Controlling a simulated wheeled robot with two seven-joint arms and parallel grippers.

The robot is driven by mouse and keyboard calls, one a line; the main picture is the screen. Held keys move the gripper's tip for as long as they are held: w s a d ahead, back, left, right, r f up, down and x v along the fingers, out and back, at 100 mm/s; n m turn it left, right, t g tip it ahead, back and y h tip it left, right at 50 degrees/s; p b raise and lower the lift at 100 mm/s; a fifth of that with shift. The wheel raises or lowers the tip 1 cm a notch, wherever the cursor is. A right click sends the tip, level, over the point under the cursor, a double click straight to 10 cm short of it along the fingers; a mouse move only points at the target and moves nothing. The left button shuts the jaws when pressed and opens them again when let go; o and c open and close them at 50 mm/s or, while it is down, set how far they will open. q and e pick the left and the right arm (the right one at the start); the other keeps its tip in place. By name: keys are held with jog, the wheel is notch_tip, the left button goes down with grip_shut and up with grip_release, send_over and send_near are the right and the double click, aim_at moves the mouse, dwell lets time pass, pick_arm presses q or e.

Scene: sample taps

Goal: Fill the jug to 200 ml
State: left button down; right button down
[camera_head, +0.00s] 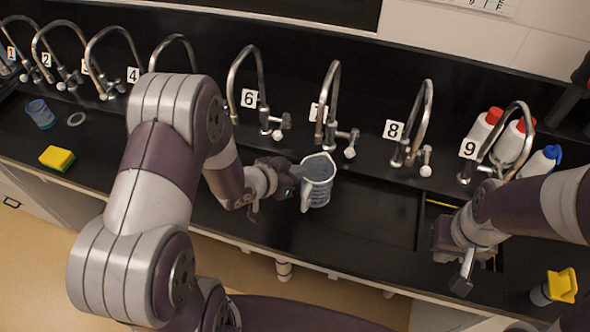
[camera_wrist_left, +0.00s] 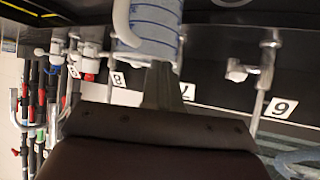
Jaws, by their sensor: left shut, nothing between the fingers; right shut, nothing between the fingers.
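The clear jug (camera_head: 319,182) with blue markings and a pale handle stands on the black counter, upright, near the spout of the tap labelled 7 (camera_head: 328,97). Its fill level cannot be read. The jug (camera_wrist_left: 150,28) also shows at the top of the left wrist view, handle towards me. My left gripper (camera_head: 289,178) is shut and empty, close beside the jug's handle side; whether it touches is unclear. Its fingers (camera_wrist_left: 158,85) show together in the wrist view. Tap 7's side knob (camera_head: 350,152) is right of the jug. My right gripper (camera_head: 464,277) is shut and empty over the counter's right part.
Several numbered taps line the back, including 6 (camera_head: 249,98), 8 (camera_head: 393,130) and 9 (camera_head: 468,149). Red-capped bottles (camera_head: 486,124) and a blue-capped bottle (camera_head: 540,162) stand right. A cup (camera_head: 41,115) and yellow sponge (camera_head: 57,157) are left. A yellow-topped container (camera_head: 561,286) stands front right.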

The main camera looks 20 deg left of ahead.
pick_arm(q)
jog(key=shift+s+a+f, duration=0.1)
jog(key=shift+f, duration=0.15)
jog(key=shift+s+a, duration=0.25)
jog(key=shift+s, duration=0.15)
